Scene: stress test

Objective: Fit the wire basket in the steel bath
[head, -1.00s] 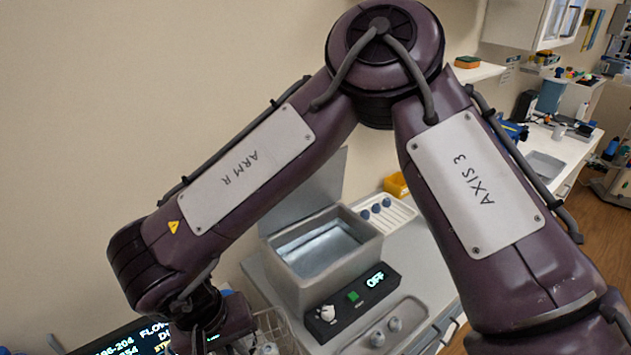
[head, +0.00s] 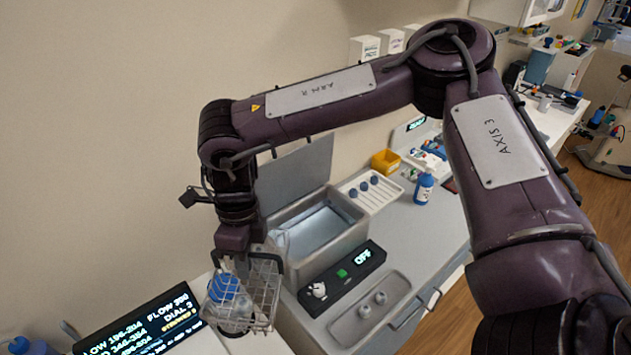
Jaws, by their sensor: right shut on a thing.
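The wire basket (head: 264,290) hangs upright under my right gripper (head: 240,256), left of the control panel and outside the steel bath. It carries blue and white items (head: 225,288). The gripper is shut on the basket at its upper edge; the fingertips are partly hidden. The steel bath (head: 345,249) is a grey box with an open top, right of and behind the basket. Its lid (head: 297,172) stands raised at the back. The bath's near left corner is partly hidden by the basket and gripper. My left gripper is not in view.
A black panel (head: 342,278) reading OFF fronts the bath, with a grey tray (head: 370,312) before it. A white rack (head: 385,184) with blue knobs, a yellow bin (head: 386,162) and a blue bottle (head: 423,188) stand beyond. A display (head: 140,325) is at lower left.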

